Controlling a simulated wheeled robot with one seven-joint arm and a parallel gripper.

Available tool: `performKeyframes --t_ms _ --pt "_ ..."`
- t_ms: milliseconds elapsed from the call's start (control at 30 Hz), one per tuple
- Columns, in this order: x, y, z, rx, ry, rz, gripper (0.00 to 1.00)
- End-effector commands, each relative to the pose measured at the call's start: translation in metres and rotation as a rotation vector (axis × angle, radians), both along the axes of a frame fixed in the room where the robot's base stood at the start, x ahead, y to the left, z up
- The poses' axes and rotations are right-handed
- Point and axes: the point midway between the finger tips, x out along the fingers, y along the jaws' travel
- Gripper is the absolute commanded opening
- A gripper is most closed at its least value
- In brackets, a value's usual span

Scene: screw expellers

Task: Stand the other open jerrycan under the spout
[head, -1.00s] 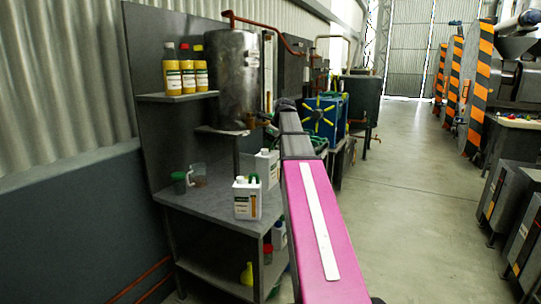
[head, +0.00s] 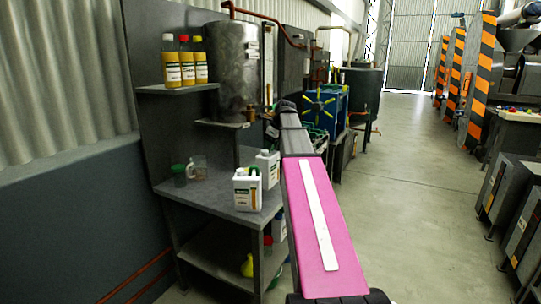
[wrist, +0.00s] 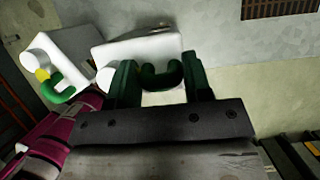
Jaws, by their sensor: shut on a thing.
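In the wrist view, my gripper (wrist: 160,85) is shut on the green handle of a white jerrycan (wrist: 140,48). A second white jerrycan (wrist: 66,50) with a green handle stands to its left. In the head view, a white jerrycan (head: 246,192) stands near the bench's front edge. Another white jerrycan (head: 267,165) shows behind it, partly hidden by my arm. My gripper is hidden behind my arm there. A dark steel tank (head: 231,70) stands on a raised shelf. A small brownish spout (head: 246,123) appears at its lower right, partly unclear.
The grey bench (head: 212,200) holds a green cup (head: 179,175) and a clear cup (head: 199,168) at its left. Bottles (head: 187,65) stand on the upper shelf. A yellow funnel (head: 247,266) lies below. A blue machine (head: 322,110) stands beyond.

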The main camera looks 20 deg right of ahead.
Motion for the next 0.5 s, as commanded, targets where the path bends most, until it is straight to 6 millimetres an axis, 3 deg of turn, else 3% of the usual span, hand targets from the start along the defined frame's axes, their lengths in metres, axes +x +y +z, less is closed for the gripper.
performKeyframes --t_ms 300,500 --pt "0.0 0.0 -0.032 0.001 -0.001 0.0 0.0" --pt "0.0 0.0 -0.035 0.0 -0.002 0.001 0.0"
